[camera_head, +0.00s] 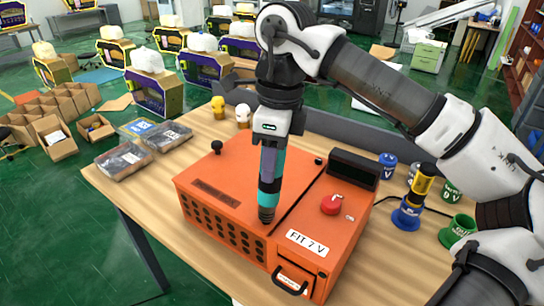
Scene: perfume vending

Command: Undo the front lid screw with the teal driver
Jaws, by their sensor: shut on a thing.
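My gripper (271,137) is above the orange box (225,193) and shut on the teal driver (267,187). The driver has teal and dark bands and stands nearly upright. Its dark lower end meets the top of the box near the front edge, by the lid seam, as far as I can see. The front lid screw is not visible; the driver's lower end covers that spot. A small dark round piece (318,161) sits at the back end of the seam. A black knob (216,146) stands at the lid's left corner.
A red knob (330,204) and a black display (353,169) are on the box's right part. A yellow-black driver (423,184) stands in a blue holder (407,215). Green (457,231) and blue cups stand nearby. Packaged parts (124,161) lie on the table's left.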

